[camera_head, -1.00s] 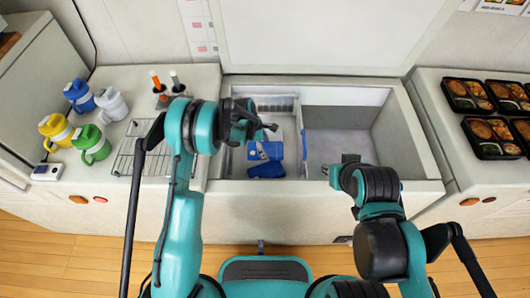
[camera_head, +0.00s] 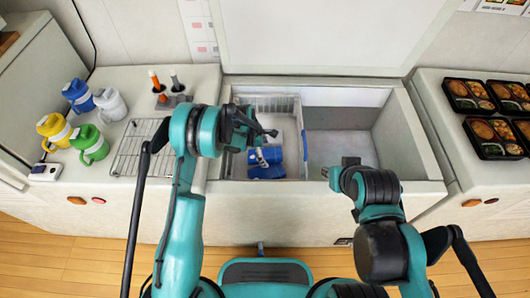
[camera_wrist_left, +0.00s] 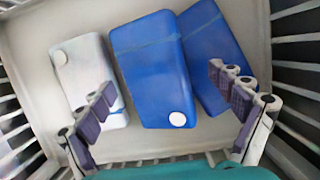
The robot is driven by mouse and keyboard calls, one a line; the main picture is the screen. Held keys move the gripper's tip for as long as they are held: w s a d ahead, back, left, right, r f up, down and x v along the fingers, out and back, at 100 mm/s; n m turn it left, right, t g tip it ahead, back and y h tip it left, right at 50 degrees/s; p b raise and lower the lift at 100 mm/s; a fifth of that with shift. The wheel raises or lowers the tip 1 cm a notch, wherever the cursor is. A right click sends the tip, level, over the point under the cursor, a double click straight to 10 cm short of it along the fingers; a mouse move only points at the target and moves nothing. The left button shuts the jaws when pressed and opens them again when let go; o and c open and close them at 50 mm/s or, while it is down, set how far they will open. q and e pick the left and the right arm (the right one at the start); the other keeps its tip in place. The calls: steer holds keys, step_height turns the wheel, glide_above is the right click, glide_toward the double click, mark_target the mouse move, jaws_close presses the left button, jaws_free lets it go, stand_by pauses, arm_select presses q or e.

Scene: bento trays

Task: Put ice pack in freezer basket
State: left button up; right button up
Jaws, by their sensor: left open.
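The freezer basket (camera_head: 281,104) is a white wire basket in the left part of the open chest freezer. In the left wrist view two blue ice packs (camera_wrist_left: 150,65) (camera_wrist_left: 203,30) and a whitish pack (camera_wrist_left: 83,70) lie side by side on its floor (camera_wrist_left: 25,45). In the head view blue packs (camera_head: 268,172) show at its near end. My left gripper (camera_head: 260,153) reaches down into the basket. It is open, its fingers (camera_wrist_left: 160,88) spread across the middle blue pack. Contact is unclear. My right gripper (camera_head: 343,165) is over the freezer's right compartment; its jaws are unclear.
The freezer's right compartment (camera_head: 332,145) looks empty. A wire rack (camera_head: 135,150) and several coloured jugs (camera_head: 95,142) stand on the left counter. Bento trays (camera_head: 490,132) lie on the right counter. The freezer's front rim (camera_head: 300,188) and basket walls are edges near my arms.

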arm_select(q)
steer(key=p+v, duration=0.4)
steer(key=v, duration=0.8)
steer(key=shift+r, duration=0.2)
steer(key=s+a+r+m+t+y, duration=0.1)
steer(key=s+a+r+m, duration=0.25)
steer(key=r, duration=0.35)
steer(key=s+a+r+m+t, duration=0.1)
steer(key=s+a+r+m, duration=0.1)
steer(key=s+r, duration=0.3)
steer(key=s+a+r+m+t+y, duration=0.1)
steer(key=s+a+r+m+t, duration=0.15)
steer(key=r, duration=0.55)
steer(key=s+a+r+m+t, duration=0.1)
steer(key=s+a+m, duration=0.2)
steer(key=s+m, duration=0.2)
steer(key=s+a+r+m+t+y, duration=0.1)
steer(key=s+m, duration=0.4)
steer(key=s, duration=0.5)
steer(key=shift+a+r+t, duration=0.35)
steer(key=shift+a+r, duration=0.2)
steer(key=shift+a, duration=0.35)
steer(key=shift+f, duration=0.15)
